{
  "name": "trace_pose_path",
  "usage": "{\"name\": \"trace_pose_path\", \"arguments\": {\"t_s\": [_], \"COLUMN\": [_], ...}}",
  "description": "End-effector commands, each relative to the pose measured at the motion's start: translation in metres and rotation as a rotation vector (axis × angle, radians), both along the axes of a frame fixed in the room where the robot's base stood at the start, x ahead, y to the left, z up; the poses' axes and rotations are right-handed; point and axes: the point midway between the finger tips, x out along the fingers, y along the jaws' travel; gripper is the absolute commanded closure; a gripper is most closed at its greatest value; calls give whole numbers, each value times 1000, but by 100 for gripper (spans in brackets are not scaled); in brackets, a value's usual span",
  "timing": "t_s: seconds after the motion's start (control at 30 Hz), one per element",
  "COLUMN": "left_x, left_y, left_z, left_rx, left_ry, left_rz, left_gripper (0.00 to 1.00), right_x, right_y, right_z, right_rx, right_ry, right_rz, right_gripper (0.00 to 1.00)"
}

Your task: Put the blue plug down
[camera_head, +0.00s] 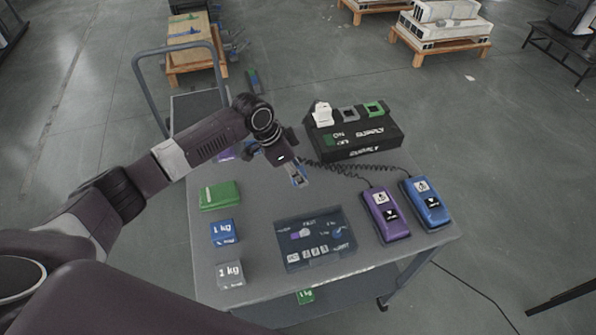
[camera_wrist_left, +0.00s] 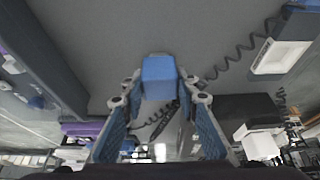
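The blue plug (camera_wrist_left: 158,78) is a small blue block between the fingertips of my left gripper (camera_wrist_left: 160,85). The fingertips appear to touch its two sides. In the head view the left gripper (camera_head: 297,176) points down over the middle of the grey cart top, and a little of the blue plug (camera_head: 299,181) shows at its tip. I cannot tell exactly how high the plug is above the surface. My right gripper is in neither view.
A black supply box (camera_head: 362,143) with white, grey and green pieces stands at the back. Purple (camera_head: 385,214) and blue (camera_head: 425,203) handsets with coiled cords lie right. A dark panel (camera_head: 315,238) lies in front. Green (camera_head: 220,195), blue (camera_head: 224,232) and grey (camera_head: 230,274) blocks line the left.

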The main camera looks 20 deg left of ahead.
Motion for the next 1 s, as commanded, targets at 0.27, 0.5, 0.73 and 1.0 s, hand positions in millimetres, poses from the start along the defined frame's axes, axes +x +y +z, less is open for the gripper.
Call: {"name": "trace_pose_path", "arguments": {"t_s": [0.27, 0.5, 0.73, 1.0], "left_x": [0, 0, -7, -20], "left_y": [0, 0, 13, 30], "left_z": [0, 5, 39, 90], "left_rx": [0, 0, 1, 0], "left_ry": [0, -1, -4, -2], "left_rz": [0, 0, 1, 1], "left_gripper": [54, 54, 54, 54], "right_x": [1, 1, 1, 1], "right_y": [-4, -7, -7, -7], "right_z": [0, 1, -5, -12], "right_rx": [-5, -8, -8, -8], "right_ry": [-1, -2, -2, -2], "right_rz": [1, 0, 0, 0], "right_gripper": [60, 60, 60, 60]}}
